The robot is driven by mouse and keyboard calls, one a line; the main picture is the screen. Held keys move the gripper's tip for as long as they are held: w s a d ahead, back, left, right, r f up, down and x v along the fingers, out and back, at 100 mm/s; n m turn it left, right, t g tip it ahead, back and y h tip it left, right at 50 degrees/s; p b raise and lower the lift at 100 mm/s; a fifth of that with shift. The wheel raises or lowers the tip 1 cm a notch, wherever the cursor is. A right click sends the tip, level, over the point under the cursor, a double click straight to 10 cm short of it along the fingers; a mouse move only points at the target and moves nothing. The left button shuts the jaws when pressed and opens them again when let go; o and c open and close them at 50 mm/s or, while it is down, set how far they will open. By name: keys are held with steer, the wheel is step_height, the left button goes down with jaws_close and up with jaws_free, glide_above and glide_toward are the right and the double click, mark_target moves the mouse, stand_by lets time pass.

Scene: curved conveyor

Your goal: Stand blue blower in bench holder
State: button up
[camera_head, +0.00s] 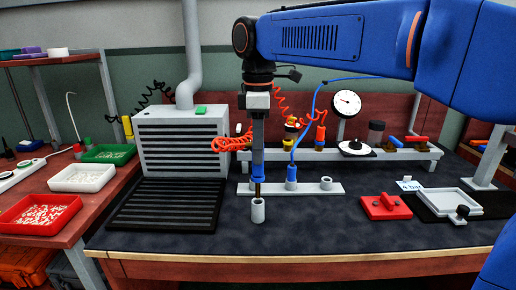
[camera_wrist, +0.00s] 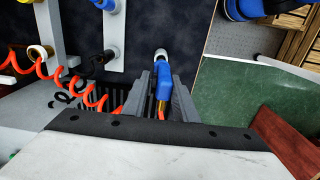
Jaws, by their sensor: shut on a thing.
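My gripper (camera_head: 258,172) points straight down over the front of the bench and is shut on the blue blower (camera_head: 258,181). In the wrist view the blower (camera_wrist: 163,82) lies between the two grey fingers (camera_wrist: 165,92). Most of the blower's upper body is hidden by my fingers.
A white rack bar (camera_head: 315,188) with cups stands just behind, holding another blue-topped piece (camera_head: 291,171) with a blue hose. A red coiled hose (camera_head: 232,144) hangs close left, before a grey vented box (camera_head: 180,140). A red block (camera_head: 386,207) lies right; the front mat is clear.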

mark_target(258, 172)
steer(key=shift+f, duration=3.5)
stand_by(0.4)
steer(key=o, duration=0.9)
step_height(258, 172, up, 17)
steer(key=shift+r, duration=0.2)
steer(key=shift+d, duration=0.1)
steer(key=s+d+f+m+t, duration=0.1)
steer(key=s+d+f+m, duration=0.35)
steer(key=d, duration=0.35)
steer(key=s+d+f+m+t, duration=0.1)
steer(key=s+d+f+m, duration=0.25)
steer(key=d+f, duration=0.35)
steer(key=s+d+f+m+t, duration=0.1)
steer(key=s+d+f+m, duration=0.2)
steer(key=f, duration=0.3)
steer(key=s+d+f+m+t, duration=0.1)
steer(key=s+d+f+m, duration=0.2)
steer(key=s+d+f, duration=0.2)
steer(key=s+d+f+m, duration=0.3)
steer(key=s+f, duration=0.2)
steer(key=f, duration=0.3)
steer(key=shift+d+f+m+t, duration=0.2)
steer(key=shift+d+m+t, duration=0.1)
steer(key=shift+d+t, duration=0.1)
